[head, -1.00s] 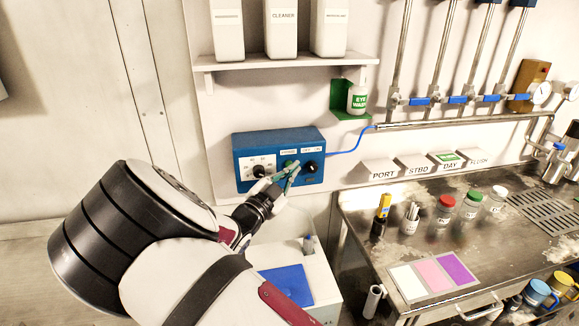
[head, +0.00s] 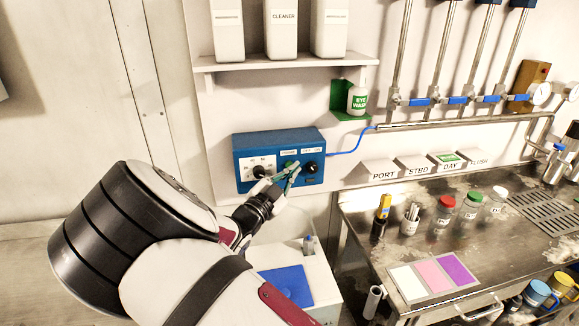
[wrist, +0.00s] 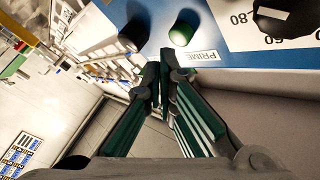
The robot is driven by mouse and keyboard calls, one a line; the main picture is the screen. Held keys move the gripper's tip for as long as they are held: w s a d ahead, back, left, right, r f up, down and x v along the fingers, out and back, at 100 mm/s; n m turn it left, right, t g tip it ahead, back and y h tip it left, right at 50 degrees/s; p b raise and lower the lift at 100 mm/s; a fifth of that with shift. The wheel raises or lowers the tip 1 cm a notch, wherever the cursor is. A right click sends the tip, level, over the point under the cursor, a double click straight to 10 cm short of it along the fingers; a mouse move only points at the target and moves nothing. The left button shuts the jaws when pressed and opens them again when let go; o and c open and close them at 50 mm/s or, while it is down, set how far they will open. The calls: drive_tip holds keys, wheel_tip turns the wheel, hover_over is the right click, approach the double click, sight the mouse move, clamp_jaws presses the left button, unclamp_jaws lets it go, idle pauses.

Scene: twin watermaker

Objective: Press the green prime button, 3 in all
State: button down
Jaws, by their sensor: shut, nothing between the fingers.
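The blue control box (head: 240,178) is on the wall under the shelf. In the wrist view the green button (wrist: 183,28) stands out from the blue panel, above a label reading PRIME (wrist: 203,55). My gripper (wrist: 161,68) is shut and empty, its green-sided fingers together at the tips. The tips appear just below and left of the button, beside the label; I cannot tell if they touch the panel. In the head view my gripper (head: 292,168) covers the middle of the box front and hides most of the button.
A black knob (head: 311,167) is on the box right of my gripper, with a white dial plate (head: 256,163) on the left. The eye wash bottle (head: 358,98) hangs above right. A steel bench (head: 400,250) with jars and coloured cards stands at the right.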

drive_tip(key=shift+w, duration=0.15)
drive_tip(key=shift+w+a, duration=0.15)
drive_tip(key=shift+w, duration=0.15)
drive_tip(key=shift+w+a+b, duration=0.1)
drive_tip(key=shift+w+b, duration=0.25)
drive_tip(key=shift+w, duration=0.05)
idle(0.9)
idle(0.3)
drive_tip(key=shift+s+d+p, duration=0.25)
drive_tip(key=shift+s+p, duration=0.4)
drive_tip(key=shift+s, duration=0.2)
drive_tip(key=s+p, duration=0.1)
drive_tip(key=s, duration=0.1)
drive_tip(key=s+d+p, duration=0.1)
drive_tip(key=s+p, duration=0.1)
drive_tip(key=shift+s+d, duration=0.2)
drive_tip(key=shift+s, duration=0.2)
